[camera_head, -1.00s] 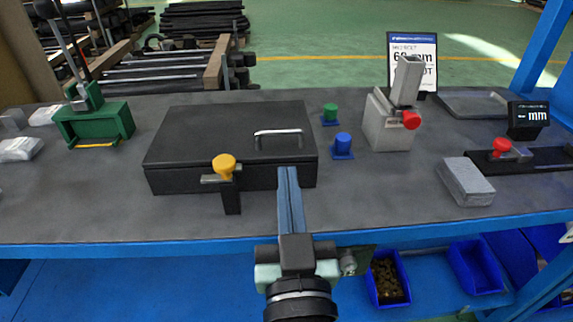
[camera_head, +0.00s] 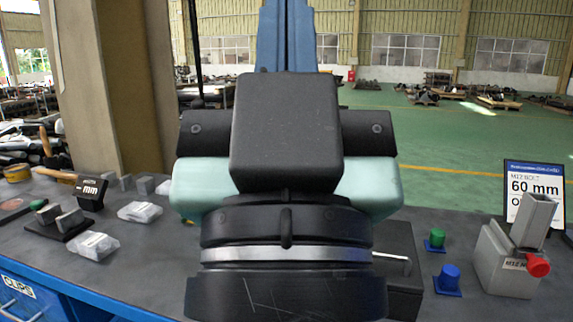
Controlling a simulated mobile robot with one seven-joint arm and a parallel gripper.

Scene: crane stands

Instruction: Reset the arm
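My gripper (camera_head: 285,35) stands large in the middle of the head view, raised close to the camera. Its blue fingers point up and lie side by side, with no gap that I can see. Their tips are cut off by the top edge, and nothing shows between them. My gripper's dark body hides much of the bench and most of the black case (camera_head: 404,240), whose right part and metal handle (camera_head: 393,258) show at the right.
On the right of the bench (camera_head: 465,308) stand a green knob (camera_head: 435,239), a blue knob (camera_head: 448,278), a grey block fixture (camera_head: 508,268) and a 60 mm sign (camera_head: 532,185). A pillar rises behind.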

